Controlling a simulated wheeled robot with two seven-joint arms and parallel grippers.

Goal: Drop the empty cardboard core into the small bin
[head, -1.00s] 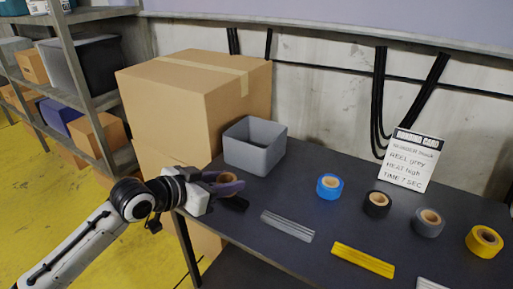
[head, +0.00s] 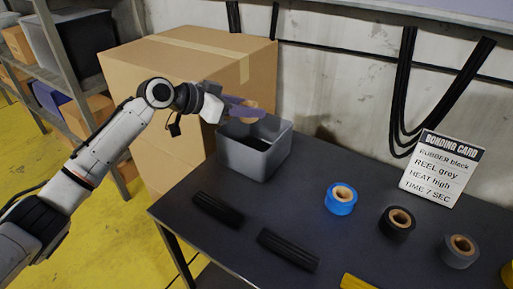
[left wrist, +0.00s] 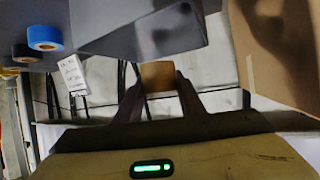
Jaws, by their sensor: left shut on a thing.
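My left gripper (head: 240,106) is above the small grey bin (head: 252,160) at the back left of the dark table, over its open top. In the left wrist view the two fingers are shut on the brown cardboard core (left wrist: 157,76), which sits between their tips. The core is mostly hidden by the fingers in the head view. The bin also shows in the left wrist view (left wrist: 140,35), close to the core. My right gripper is not in view.
A big cardboard box (head: 180,75) stands left of the bin, near my left arm. A blue reel (head: 341,199), a black reel (head: 397,223) and a grey reel (head: 460,251) stand right. Dark strips (head: 288,250) lie in front. A bonding card (head: 441,170) leans behind.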

